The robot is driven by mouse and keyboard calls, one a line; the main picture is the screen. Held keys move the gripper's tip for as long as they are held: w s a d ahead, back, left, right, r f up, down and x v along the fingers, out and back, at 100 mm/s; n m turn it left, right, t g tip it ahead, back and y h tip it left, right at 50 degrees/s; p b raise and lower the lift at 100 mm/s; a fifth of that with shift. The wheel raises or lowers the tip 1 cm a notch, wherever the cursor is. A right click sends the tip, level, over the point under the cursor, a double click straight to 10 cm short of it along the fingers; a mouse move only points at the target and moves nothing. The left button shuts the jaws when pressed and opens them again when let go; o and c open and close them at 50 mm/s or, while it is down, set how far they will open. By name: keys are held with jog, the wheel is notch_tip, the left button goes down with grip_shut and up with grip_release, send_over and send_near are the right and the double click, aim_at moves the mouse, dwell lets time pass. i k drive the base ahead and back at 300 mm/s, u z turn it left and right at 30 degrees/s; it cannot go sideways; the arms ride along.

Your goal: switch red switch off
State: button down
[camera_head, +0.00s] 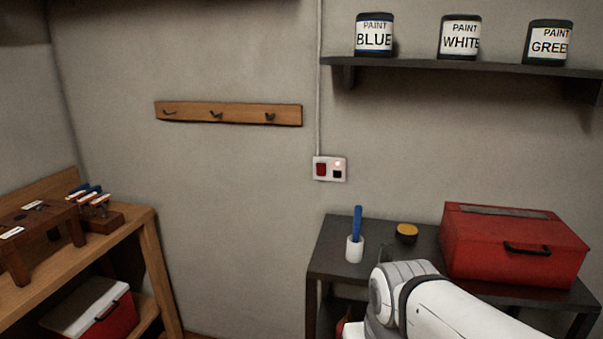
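A white wall plate (330,179) is fixed to the grey wall near the middle of the view. The red switch (321,170) is on its left half. A small black square (337,174) is on its right half, with a small glowing light (338,163) above it. The plate is too small in view to tell which way the switch is tipped. My white arm comes in from the lower right, below and to the right of the plate, apart from it. My gripper cannot be made out; the arm links hide that area.
Below the plate, a dark table (336,231) bears a white cup (355,249) with a blue-handled tool, a yellow-topped tin (406,233) and a red toolbox (513,243). A shelf (460,66) with paint cans juts out above right. The wall before the plate looks clear.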

aim_at(322, 167)
jog(key=u, duration=0.05)
jog(key=i, duration=0.9)
jog(key=z, duration=0.05)
